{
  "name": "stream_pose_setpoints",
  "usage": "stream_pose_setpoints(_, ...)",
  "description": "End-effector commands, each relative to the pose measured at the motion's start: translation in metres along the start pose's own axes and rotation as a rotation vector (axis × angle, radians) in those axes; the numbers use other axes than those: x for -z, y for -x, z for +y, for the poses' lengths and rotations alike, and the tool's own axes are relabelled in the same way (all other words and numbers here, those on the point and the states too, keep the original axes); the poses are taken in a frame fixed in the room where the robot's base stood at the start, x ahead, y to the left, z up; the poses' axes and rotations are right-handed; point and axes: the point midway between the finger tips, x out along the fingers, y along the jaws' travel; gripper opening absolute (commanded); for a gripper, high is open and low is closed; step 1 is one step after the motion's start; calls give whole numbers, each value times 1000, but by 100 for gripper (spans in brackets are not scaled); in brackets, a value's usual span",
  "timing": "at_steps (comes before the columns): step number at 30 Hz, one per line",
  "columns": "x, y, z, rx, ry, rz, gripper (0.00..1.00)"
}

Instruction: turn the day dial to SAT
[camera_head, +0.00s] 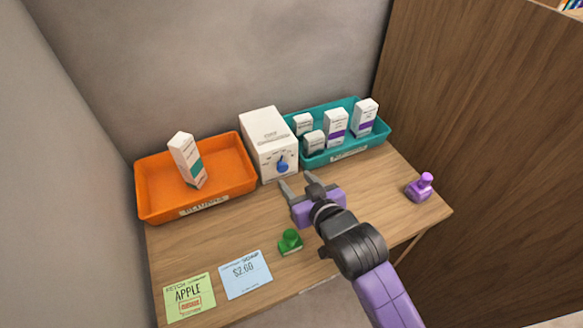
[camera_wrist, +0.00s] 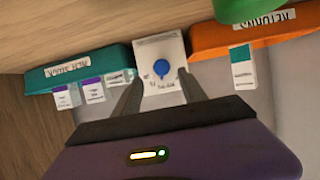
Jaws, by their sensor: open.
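The day dial is a blue knob (camera_head: 282,167) on the front of a white box (camera_head: 266,136) at the back of the counter. The knob also shows in the wrist view (camera_wrist: 160,67), which sees the scene upside down. Small marks surround it, but they are too small to read. The knob's narrow end seems to point roughly toward the top of the box. My gripper (camera_head: 296,181) is open and empty, in front of the box and apart from the knob. In the wrist view, the fingertips (camera_wrist: 160,84) straddle the knob's line with nothing between them.
An orange tray (camera_head: 150,205) with one carton stands left of the box, and a teal tray (camera_head: 375,137) with several cartons right. A green stamp (camera_head: 290,241), a purple stamp (camera_head: 420,188) and two cards, green (camera_head: 190,297) and blue (camera_head: 246,273), lie nearer the front.

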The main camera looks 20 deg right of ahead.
Motion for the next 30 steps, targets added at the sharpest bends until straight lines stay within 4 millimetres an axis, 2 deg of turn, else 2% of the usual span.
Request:
stream_pose_setpoints(12, 2, -59, -1, 2, -2, 2, 50)
stream_pose_setpoints(18, 1, -70, -1, 1, 0, 3, 50)
stream_pose_setpoints(25, 1, -70, -1, 1, 0, 3, 50)
stream_pose_setpoints(26, 1, -70, -1, 1, 0, 3, 48)
stream_pose_setpoints(30, 1, -70, -1, 1, 0, 3, 20)
